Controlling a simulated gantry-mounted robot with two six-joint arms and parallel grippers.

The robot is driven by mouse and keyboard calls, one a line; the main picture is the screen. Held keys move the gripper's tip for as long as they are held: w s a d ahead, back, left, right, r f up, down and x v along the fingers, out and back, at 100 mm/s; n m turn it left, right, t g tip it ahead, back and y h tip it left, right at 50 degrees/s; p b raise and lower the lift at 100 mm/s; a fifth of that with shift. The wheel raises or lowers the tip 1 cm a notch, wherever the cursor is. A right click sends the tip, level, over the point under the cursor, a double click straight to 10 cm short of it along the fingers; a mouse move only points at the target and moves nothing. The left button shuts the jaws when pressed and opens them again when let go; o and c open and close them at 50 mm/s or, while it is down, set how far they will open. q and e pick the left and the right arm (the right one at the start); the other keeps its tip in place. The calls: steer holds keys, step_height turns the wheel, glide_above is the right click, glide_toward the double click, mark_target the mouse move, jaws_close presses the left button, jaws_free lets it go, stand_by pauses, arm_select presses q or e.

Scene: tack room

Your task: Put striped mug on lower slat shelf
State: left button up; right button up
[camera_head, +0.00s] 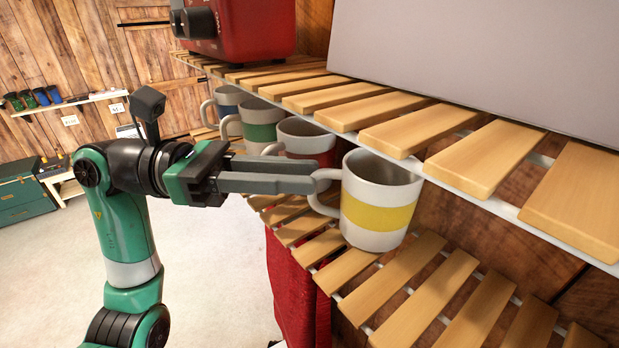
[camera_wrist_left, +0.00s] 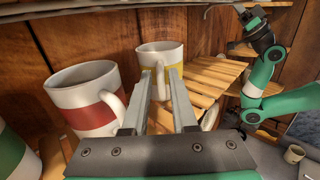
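A white mug with a yellow stripe (camera_head: 381,205) is upright at the lower slat shelf (camera_head: 400,287), its handle toward my left gripper; it also shows in the wrist view (camera_wrist_left: 161,57). My left gripper (camera_head: 312,179) is at the handle, its fingertips spread to either side in the wrist view (camera_wrist_left: 160,72). A gap shows between the fingers, and no firm hold on the handle is visible. Mugs with red (camera_head: 303,141), green (camera_head: 262,124) and blue (camera_head: 228,100) stripes stand in a row to the left. My right gripper (camera_wrist_left: 250,18) is small at the wrist view's upper right; its fingers are unclear.
The upper slat shelf (camera_head: 475,155) overhangs the mugs closely, with a red appliance (camera_head: 250,25) and a large grey panel (camera_head: 490,60) above it. Bare lower slats extend right of the yellow-striped mug. A red cloth (camera_head: 302,295) hangs below the shelf.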

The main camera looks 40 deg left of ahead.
arm_select(q)
steer(key=b+v, duration=0.2)
steer(key=v, duration=0.7)
steer(key=shift+s+a, duration=0.2)
steer(key=shift+a, duration=0.15)
steer(key=shift+f, duration=0.1)
